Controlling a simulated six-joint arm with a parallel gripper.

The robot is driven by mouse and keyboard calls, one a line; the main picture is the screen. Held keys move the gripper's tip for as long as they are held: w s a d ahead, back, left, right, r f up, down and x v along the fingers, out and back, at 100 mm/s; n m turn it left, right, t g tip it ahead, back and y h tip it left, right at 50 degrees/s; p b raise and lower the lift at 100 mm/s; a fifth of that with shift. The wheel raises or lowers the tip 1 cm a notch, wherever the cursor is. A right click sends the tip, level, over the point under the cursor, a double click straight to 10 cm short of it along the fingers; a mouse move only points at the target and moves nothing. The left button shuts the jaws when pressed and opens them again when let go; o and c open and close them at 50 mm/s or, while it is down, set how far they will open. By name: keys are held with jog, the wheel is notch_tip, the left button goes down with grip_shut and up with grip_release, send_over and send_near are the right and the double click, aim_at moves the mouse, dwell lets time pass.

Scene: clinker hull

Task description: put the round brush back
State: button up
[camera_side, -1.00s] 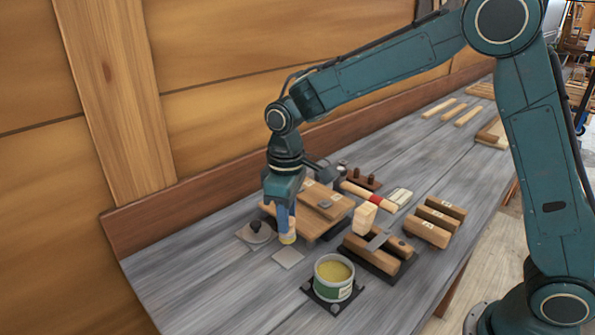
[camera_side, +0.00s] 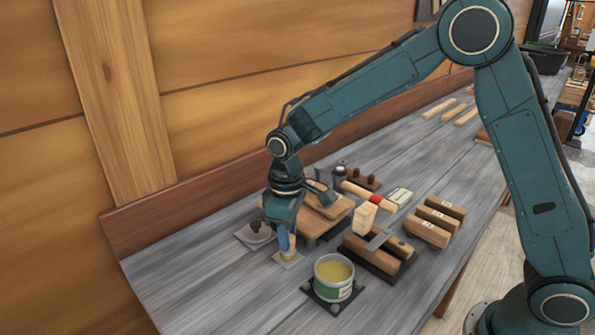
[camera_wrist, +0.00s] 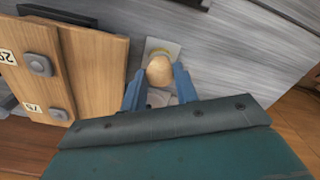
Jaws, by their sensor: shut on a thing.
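My gripper (camera_side: 287,243) points down over the bench at the left of the wooden board, its blue fingers shut on the round brush (camera_side: 289,253). In the wrist view the brush (camera_wrist: 159,70) shows as a rounded tan wooden end between the two fingers (camera_wrist: 158,88). Below it is a small pale square plate (camera_side: 287,260), which also shows in the wrist view (camera_wrist: 172,46). The brush's low end is at or just above this plate; I cannot tell whether it touches. The bristles are mostly hidden by the fingers and the handle.
A tin of yellow paste (camera_side: 333,278) stands on a dark mat to the right of the plate. The numbered wooden board (camera_wrist: 95,70) is close beside the gripper. A dark knobbed item (camera_side: 255,232) sits on a grey plate behind. The bench's front left is clear.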

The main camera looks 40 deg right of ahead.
jog(key=shift+f, duration=0.1)
jog(key=o, duration=1)
notch_tip(320, 180, up, 12)
jog(key=shift+r, duration=0.15)
jog(key=shift+s+d+r, duration=0.1)
dwell(0.5)
